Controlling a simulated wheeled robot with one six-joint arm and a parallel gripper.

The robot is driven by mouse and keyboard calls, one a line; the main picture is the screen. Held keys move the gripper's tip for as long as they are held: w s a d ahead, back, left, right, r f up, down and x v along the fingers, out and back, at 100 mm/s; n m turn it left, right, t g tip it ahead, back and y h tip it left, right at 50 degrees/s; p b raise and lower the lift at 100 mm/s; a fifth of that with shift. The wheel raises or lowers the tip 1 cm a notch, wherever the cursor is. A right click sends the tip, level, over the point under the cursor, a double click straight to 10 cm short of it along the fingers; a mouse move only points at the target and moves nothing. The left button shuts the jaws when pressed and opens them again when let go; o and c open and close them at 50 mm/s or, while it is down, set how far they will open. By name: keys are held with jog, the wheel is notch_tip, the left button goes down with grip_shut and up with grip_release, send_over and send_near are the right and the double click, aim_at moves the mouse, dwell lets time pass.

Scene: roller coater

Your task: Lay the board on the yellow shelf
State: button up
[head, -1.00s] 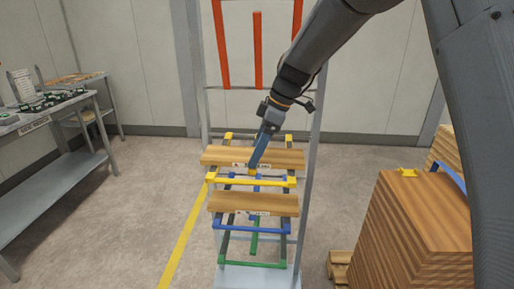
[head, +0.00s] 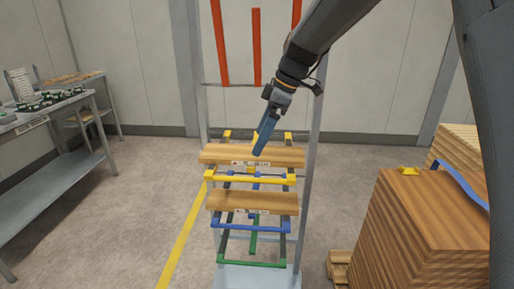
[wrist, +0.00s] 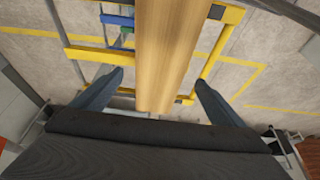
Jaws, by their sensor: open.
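A long wooden board (head: 285,155) with a small label on its front edge lies across the yellow shelf (head: 222,178) of the rack. In the wrist view the same board (wrist: 165,45) runs lengthwise over the yellow frame (wrist: 100,57). My gripper (head: 257,152) is over the middle of this board. In the wrist view its two blue fingers are spread wide, one on each side of the board, with clear gaps and nothing held. How high the fingertips are above the board is hard to tell.
A second board (head: 225,200) lies on the blue shelf (head: 250,228) below. A green shelf (head: 250,264) is lowest; red bars (head: 257,50) stand above. A stack of boards (head: 430,225) stands at right, a grey workbench (head: 45,135) at left. Floor between bench and rack is clear.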

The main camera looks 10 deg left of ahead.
jog(key=b+v, duration=0.1)
jog(key=v, duration=0.7)
jog(key=shift+b, duration=0.4)
jog(key=s+d+f+m+h, duration=0.1)
jog(key=s+d+f+m, duration=0.35)
jog(key=d+f, duration=0.2)
jog(key=s+d+f+m+h, duration=0.1)
jog(key=s+d+f+m, duration=0.2)
jog(key=d+f+m, duration=0.3)
jog(key=s+d+f+m+h, duration=0.1)
jog(key=s+d+f+m, duration=0.3)
jog(key=s, duration=0.4)
jog(key=s+d+f+m+h, duration=0.1)
jog(key=s+d+f+m, duration=0.3)
jog(key=s+d+f, duration=0.3)
jog(key=shift+s+d+f+t+h, duration=0.35)
jog(key=shift+s+d, duration=0.35)
jog(key=shift+s, duration=0.35)
